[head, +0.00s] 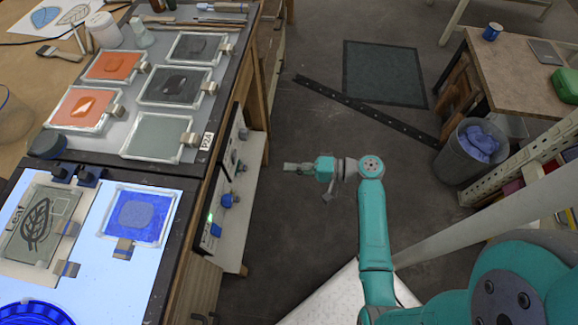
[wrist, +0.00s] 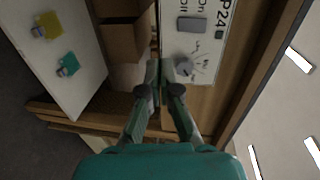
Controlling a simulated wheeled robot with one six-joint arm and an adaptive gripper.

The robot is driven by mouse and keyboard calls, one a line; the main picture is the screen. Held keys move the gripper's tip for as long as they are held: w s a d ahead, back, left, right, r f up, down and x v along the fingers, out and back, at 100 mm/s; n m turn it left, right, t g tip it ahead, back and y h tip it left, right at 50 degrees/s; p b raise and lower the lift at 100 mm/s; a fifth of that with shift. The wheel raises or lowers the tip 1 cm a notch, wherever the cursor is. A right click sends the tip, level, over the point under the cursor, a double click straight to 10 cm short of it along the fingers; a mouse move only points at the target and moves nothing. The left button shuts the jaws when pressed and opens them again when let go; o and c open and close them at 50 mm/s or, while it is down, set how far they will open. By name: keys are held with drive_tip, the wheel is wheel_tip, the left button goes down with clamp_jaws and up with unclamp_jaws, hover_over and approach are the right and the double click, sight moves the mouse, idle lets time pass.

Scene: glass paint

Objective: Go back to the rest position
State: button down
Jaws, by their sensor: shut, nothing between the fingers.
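My gripper (head: 290,167) is at the end of my teal arm in the head view, over the dark floor to the right of the workbench. It is apart from the bench front and holds nothing. In the wrist view the fingers of my gripper (wrist: 164,70) are close together and empty. Beyond them the wrist view shows a white control panel (wrist: 208,62) with a round knob and the marking P24. In the head view the control panel (head: 226,190) is on the bench's side, with blue knobs.
The bench holds glass panes with orange paint (head: 112,67), a grey pane (head: 157,137), and a lit surface with a blue-painted pane (head: 139,215). A bin (head: 468,150) and a wooden table (head: 523,75) stand at right. A dark strip (head: 365,110) lies on the floor. Floor around my gripper is clear.

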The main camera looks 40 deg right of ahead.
idle(0.4)
drive_tip(key=s+a+f+m+g+h, duration=0.1)
drive_tip(key=s+a+f+h, duration=0.4)
drive_tip(key=s+a+f, duration=0.25)
drive_tip(key=s+a+f+n+h, duration=0.1)
drive_tip(key=s+h, duration=0.3)
drive_tip(key=s, duration=0.6)
drive_tip(key=s+r+n+t, duration=0.1)
drive_tip(key=s+r+n, duration=0.2)
drive_tip(key=r, duration=0.4)
drive_tip(key=s+r+n+t+h, duration=0.1)
drive_tip(key=s+r+n+t, duration=0.1)
drive_tip(key=s+r, duration=0.3)
drive_tip(key=s+r+n+t+h, duration=0.1)
drive_tip(key=s+r+n, duration=0.3)
drive_tip(key=r, duration=0.6)
drive_tip(key=shift+d+r+t, duration=0.15)
drive_tip(key=shift+d+t, duration=0.05)
drive_tip(key=shift+t, duration=0.1)
